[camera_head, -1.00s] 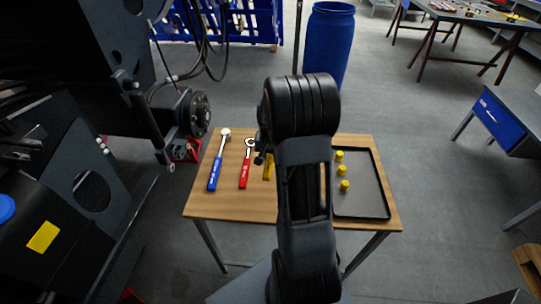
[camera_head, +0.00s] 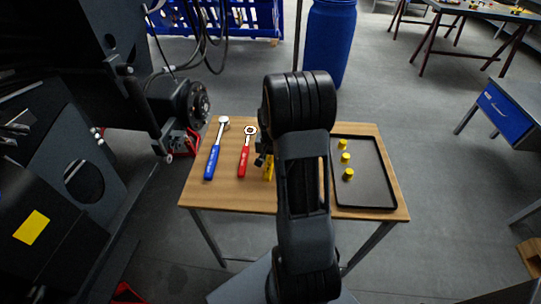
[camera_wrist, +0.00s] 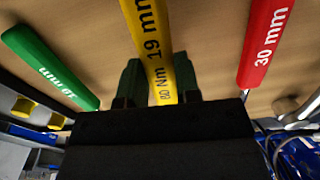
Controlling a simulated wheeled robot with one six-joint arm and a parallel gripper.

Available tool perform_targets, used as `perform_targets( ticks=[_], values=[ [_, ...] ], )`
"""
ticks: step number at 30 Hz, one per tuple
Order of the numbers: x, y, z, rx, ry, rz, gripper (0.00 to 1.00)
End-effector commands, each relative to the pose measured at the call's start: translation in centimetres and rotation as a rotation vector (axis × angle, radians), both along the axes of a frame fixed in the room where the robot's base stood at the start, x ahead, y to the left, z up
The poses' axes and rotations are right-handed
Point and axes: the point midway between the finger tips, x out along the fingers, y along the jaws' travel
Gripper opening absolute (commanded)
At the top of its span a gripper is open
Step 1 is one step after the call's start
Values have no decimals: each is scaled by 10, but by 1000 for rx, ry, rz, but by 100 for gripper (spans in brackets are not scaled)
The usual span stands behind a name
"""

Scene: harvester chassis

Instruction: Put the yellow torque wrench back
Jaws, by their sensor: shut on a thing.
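The yellow torque wrench (camera_head: 268,172) shows beside my arm in the head view, right of the red wrench (camera_head: 242,162); my arm hides much of it. In the wrist view the yellow wrench (camera_wrist: 152,45), marked 19 mm and 80 Nm, runs between the two dark green fingers of my gripper (camera_wrist: 158,82), which is shut on its handle. The red wrench (camera_wrist: 265,42), marked 30 mm, lies to the right there, and a green wrench (camera_wrist: 50,68) to the left. I cannot tell whether the yellow wrench touches the table.
The wooden table (camera_head: 225,195) also holds a blue wrench (camera_head: 212,162) at left and a black tray (camera_head: 372,190) with several yellow pieces at right. Dark machinery (camera_head: 110,85) stands close to the table's left. A blue drum (camera_head: 330,45) stands behind.

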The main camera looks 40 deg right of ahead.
Motion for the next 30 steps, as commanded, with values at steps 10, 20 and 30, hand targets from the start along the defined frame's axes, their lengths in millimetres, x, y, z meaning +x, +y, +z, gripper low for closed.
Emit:
perform_targets(
  ticks=[10, 20, 30],
  values=[
    [1, 0, -5, -1, -2, 0, 0],
    [0, 0, -5, -1, -1, 0, 53],
    [0, 0, -5, 1, 1, 0, 60]
  ],
)
